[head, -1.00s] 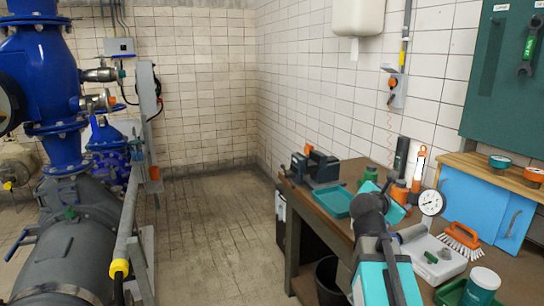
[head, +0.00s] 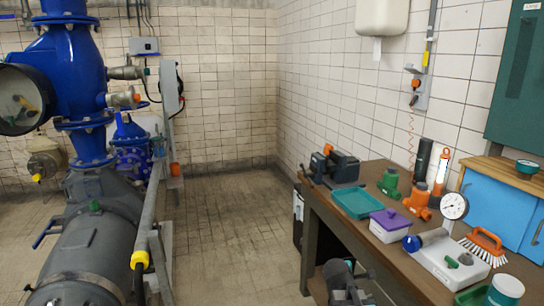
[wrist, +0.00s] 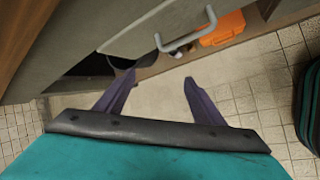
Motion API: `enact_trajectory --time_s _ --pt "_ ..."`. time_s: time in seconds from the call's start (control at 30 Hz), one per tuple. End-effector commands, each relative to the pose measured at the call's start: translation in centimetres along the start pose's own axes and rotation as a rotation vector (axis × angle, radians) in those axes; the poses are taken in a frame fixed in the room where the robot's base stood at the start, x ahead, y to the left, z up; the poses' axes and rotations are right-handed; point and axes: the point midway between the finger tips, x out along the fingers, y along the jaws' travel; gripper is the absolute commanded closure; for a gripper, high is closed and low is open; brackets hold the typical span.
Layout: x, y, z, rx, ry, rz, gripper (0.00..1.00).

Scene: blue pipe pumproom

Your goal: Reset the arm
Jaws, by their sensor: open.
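My gripper (wrist: 160,78) shows in the wrist view with its two dark fingers spread apart and nothing between them. It points down past a grey drawer or door front with a metal handle (wrist: 188,38), over the tiled floor. In the head view my arm is folded low at the bottom, in front of the workbench (head: 378,262) and below its top; the fingers cannot be made out there.
The bench holds a teal tray (head: 357,203), a purple-lidded tub (head: 389,226), a gauge (head: 454,206) and a brush (head: 484,245). Blue and grey pipework (head: 90,240) stands at left. The floor (head: 225,230) between is clear. An orange item (wrist: 224,27) lies beyond the handle.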

Motion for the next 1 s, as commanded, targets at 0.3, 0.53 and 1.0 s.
enact_trajectory --time_s 0.3,0.53,1.0 --pt "4.7 -9.9 -2.3 0.217 0.011 -0.198 0.37" --pt "7.1 -17.2 -3.6 0.379 -0.013 -0.340 0.37" --pt "9.2 -32.5 -5.3 0.701 -0.148 -0.624 0.37"
